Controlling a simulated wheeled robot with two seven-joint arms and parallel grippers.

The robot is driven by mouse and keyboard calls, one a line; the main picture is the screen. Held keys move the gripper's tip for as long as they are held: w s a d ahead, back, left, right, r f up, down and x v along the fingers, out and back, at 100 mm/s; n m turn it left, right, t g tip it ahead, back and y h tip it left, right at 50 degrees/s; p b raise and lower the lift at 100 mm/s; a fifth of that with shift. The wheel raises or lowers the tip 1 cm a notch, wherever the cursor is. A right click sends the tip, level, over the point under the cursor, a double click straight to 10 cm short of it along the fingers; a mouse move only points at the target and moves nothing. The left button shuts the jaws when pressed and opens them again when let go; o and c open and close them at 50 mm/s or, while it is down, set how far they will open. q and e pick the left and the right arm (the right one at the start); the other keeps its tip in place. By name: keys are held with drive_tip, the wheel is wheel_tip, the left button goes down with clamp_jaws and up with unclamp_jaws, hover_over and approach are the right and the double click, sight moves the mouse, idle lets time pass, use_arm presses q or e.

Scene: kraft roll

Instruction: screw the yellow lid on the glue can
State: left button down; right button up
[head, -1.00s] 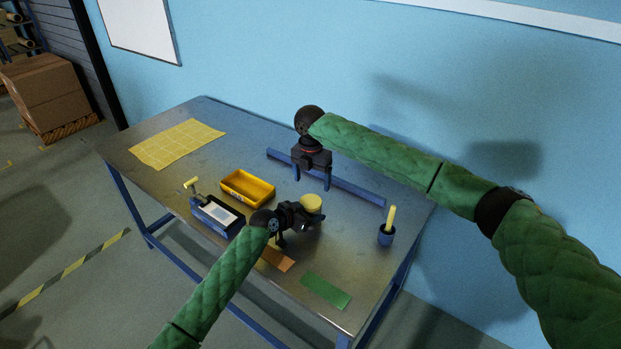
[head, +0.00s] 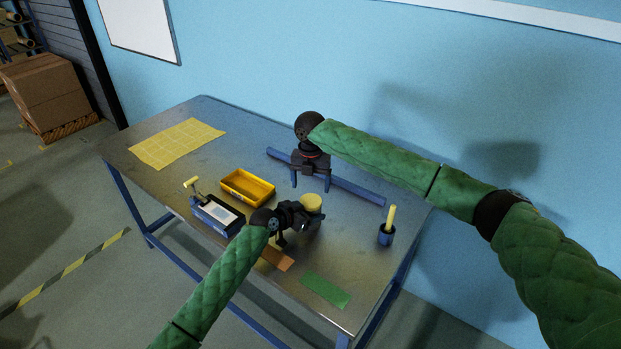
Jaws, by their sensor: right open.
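The round yellow lid (head: 312,202) shows at the front middle of the table, at the top of a dark shape beside my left gripper. The glue can under it is mostly hidden, so I cannot tell whether the lid is seated on it. My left gripper (head: 297,219) is right against this spot; its fingertips are hidden, and I cannot tell if they grip the can. My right gripper (head: 311,184) is open and empty, fingers pointing down, behind the lid and apart from it.
A long blue bar (head: 358,190) lies behind, near the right gripper. A yellow bin (head: 247,187) and a blue tray (head: 216,213) stand left. A blue cup (head: 386,236) with a yellow stick stands right. Orange (head: 277,258) and green (head: 325,290) sheets lie in front; a yellow grid sheet (head: 178,143) lies back left.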

sight(310, 200)
drive_tip(key=shift+f, duration=3.05)
drive_tip(key=c, duration=1)
drive_tip(key=m, duration=0.8)
drive_tip(key=shift+m, duration=0.4)
drive_tip(key=m, duration=0.3)
drive_tip(key=shift+a, duration=0.1)
drive_tip(key=m, duration=0.4)
drive_tip(key=shift+m, duration=0.3)
